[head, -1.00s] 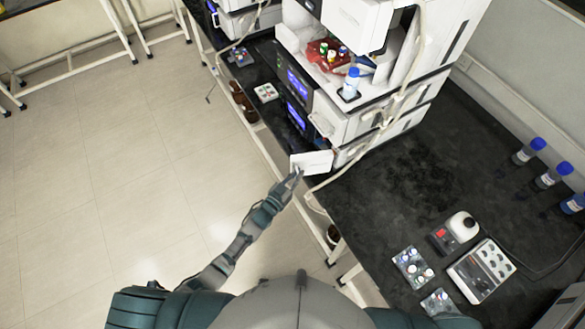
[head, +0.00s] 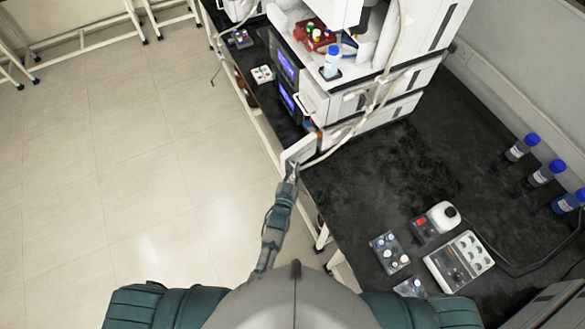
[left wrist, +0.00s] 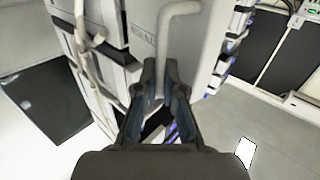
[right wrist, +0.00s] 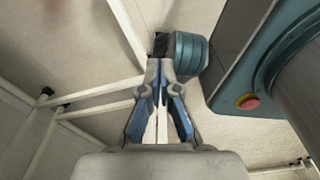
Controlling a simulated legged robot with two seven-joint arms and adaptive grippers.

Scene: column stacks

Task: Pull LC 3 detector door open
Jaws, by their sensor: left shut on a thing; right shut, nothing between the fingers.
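The detector door (head: 300,149) is a small white panel low on the near side of the instrument stack. It stands swung out from the stack, over the bench's front edge. My left gripper (head: 292,174) is at its near end. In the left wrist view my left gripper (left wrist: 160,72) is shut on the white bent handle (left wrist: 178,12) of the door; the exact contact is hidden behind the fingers. My right gripper (right wrist: 160,68) is shut and empty, low beside the white bench frame, and does not show in the head view.
The instrument stack (head: 385,105) stands behind the door, with a loose cable (head: 352,132) hanging close to it. Blue-capped bottles (head: 545,173), a white device (head: 460,262) and vial trays (head: 390,254) are on the black bench at right. The floor (head: 130,170) at left is clear.

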